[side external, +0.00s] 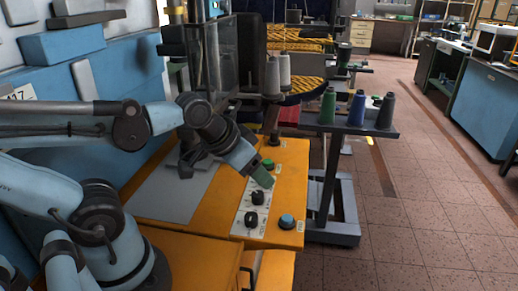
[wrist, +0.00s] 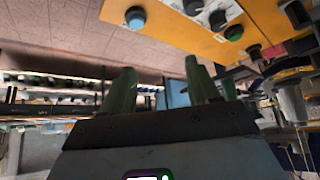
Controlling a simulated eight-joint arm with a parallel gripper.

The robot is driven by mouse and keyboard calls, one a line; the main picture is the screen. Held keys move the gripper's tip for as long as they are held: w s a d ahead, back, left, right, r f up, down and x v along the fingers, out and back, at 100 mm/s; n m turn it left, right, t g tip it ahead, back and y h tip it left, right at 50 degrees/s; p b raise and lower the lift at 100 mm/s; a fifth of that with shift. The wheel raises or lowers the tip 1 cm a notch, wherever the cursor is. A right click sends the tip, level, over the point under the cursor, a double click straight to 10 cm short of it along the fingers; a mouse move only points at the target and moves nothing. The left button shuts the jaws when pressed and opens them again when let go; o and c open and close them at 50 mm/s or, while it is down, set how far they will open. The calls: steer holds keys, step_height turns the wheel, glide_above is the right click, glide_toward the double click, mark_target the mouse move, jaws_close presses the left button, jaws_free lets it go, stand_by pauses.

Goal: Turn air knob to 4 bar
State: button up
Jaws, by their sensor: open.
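The orange panel (side external: 285,180) carries two black knobs on a white plate, an upper one (side external: 257,198) and a lower one (side external: 251,219). Both also show at the top of the wrist view (wrist: 217,19), (wrist: 193,6). Their labels and scales are too small to read, so I cannot tell which is the air knob or its setting. My gripper (side external: 263,176) has green fingertips and is just above the upper black knob in the side view. In the wrist view my gripper (wrist: 160,88) is open, with nothing between its fingers.
A blue round knob (side external: 287,221) sits right of the plate, and a green button (side external: 268,163) sits behind my fingertips. A grey sheet (side external: 172,192) lies left on the panel. A stand with thread cones (side external: 357,108) is at the right. Open floor lies beyond.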

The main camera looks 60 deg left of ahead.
steer(key=g, duration=0.7)
glide_toward(258, 194)
steer(key=shift+f, duration=4.4)
steer(key=shift+c, duration=0.2)
steer(key=c, duration=1)
